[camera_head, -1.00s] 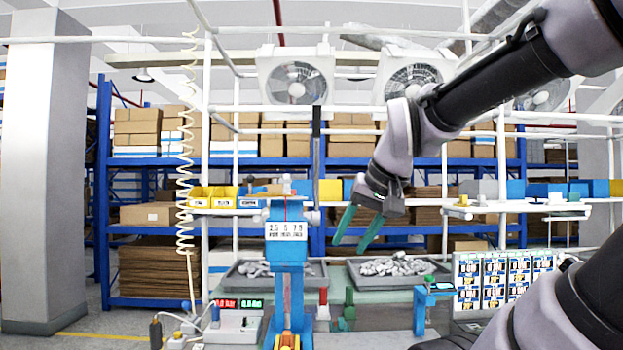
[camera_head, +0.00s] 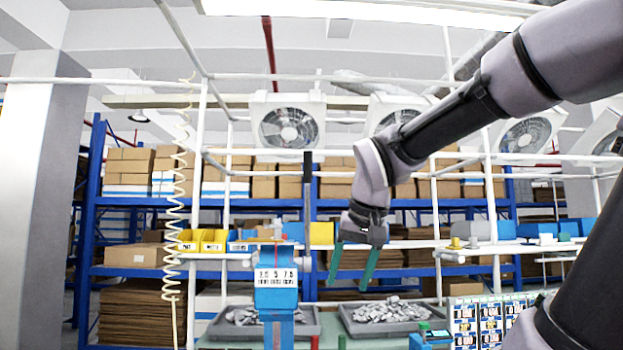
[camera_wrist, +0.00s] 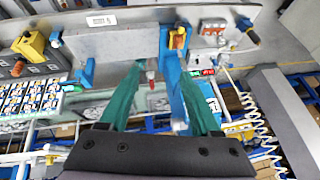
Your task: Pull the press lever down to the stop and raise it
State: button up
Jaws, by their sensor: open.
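The blue press (camera_head: 276,297) stands at the lower middle of the head view, with a white number label on its front. Its lever is a dark upright bar (camera_head: 307,205), rising from a grey hub (camera_head: 304,263) on the press's right side. My gripper (camera_head: 349,284) has two green fingers pointing down, open and empty. In the head view it hangs to the right of the lever, apart from it in the picture; the depth gap is unclear. In the wrist view my gripper (camera_wrist: 155,62) has spread fingers, with a blue upright part of the press (camera_wrist: 177,88) showing between them. The lever is not clear there.
Two grey trays of metal parts (camera_head: 225,328) (camera_head: 395,330) lie behind on the bench. A panel of meters (camera_head: 490,320) stands at right. Yellow bins (camera_head: 200,240) sit on a rail behind the press. A coiled cord (camera_head: 172,250) hangs at left.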

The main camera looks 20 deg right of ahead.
jog(key=w+d+r+m+t+h, duration=0.1)
jog(key=w+d+r+m+h, duration=0.25)
jog(key=w+r+h, duration=0.8)
jog(key=w+a+r+m+t+h, duration=0.1)
jog(key=w+a+r+t, duration=0.1)
jog(key=w+a+r, duration=0.35)
jog(key=w+a+r+m+t+h, duration=0.25)
jog(key=w+r, duration=0.45)
jog(key=r, duration=0.4)
jog(key=w+d+y, duration=0.1)
jog(key=w+d, duration=0.6)
jog(key=shift+d+f+n, duration=0.25)
jog(key=shift+n, duration=0.05)
jog(key=shift+t, duration=0.25)
grip_shut()
